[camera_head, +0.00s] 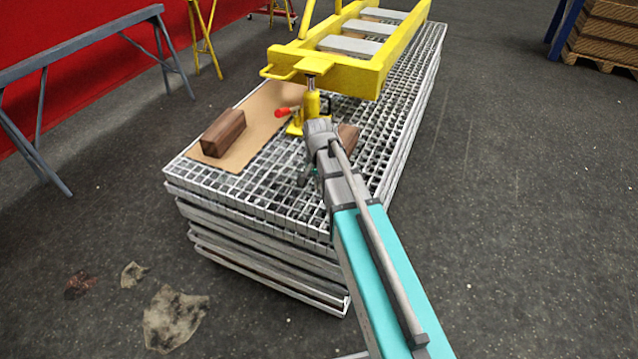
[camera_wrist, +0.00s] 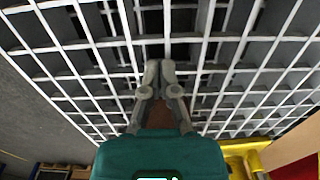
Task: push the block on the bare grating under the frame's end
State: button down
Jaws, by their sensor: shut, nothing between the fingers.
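The brown block (camera_head: 349,135) on the bare grating (camera_head: 280,190) is partly hidden behind my wrist, just right of the jack and on the near side of the yellow frame's end (camera_head: 330,72). My gripper (camera_head: 305,181) points down at the grating on the near side of that block, its fingers small and mostly dark. In the wrist view my gripper (camera_wrist: 160,68) has its fingertips together with nothing between them. Brown of the block (camera_wrist: 160,115) shows behind the finger links. I cannot tell whether the gripper touches the block.
A yellow jack (camera_head: 311,103) with a red handle stands under the frame's end, left of the block. Another brown block (camera_head: 222,133) lies on cardboard (camera_head: 258,107) at the left. The grating's near part is clear. A grey trestle (camera_head: 85,48) stands at the left.

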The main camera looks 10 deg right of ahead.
aim_at(350, 132)
jog(key=w+d, duration=0.1)
jog(key=w, duration=0.1)
jog(key=shift+w+d, duration=0.35)
jog(key=shift+d, duration=0.05)
jog(key=shift+w+d, duration=0.3)
jog(key=w+d, duration=0.5)
jog(key=w, duration=0.2)
jog(key=w+d, duration=0.5)
jog(key=w, duration=0.2)
jog(key=w+d, duration=0.5)
jog(key=w, duration=0.2)
jog(key=shift+w+d, duration=0.25)
jog(key=shift+s, duration=0.15)
jog(key=shift+s+a, duration=0.5)
jog(key=shift+s, duration=0.1)
jog(key=shift+s+a+r+p, duration=0.25)
jog(key=shift+s+a+p, duration=0.1)
jog(key=shift+s, duration=0.15)
jog(key=shift+s+a+r+p, duration=0.25)
jog(key=shift+s+a+p, duration=0.1)
jog(key=shift+s, duration=0.15)
notch_tip(350, 132, up, 9)
jog(key=p, duration=0.9)
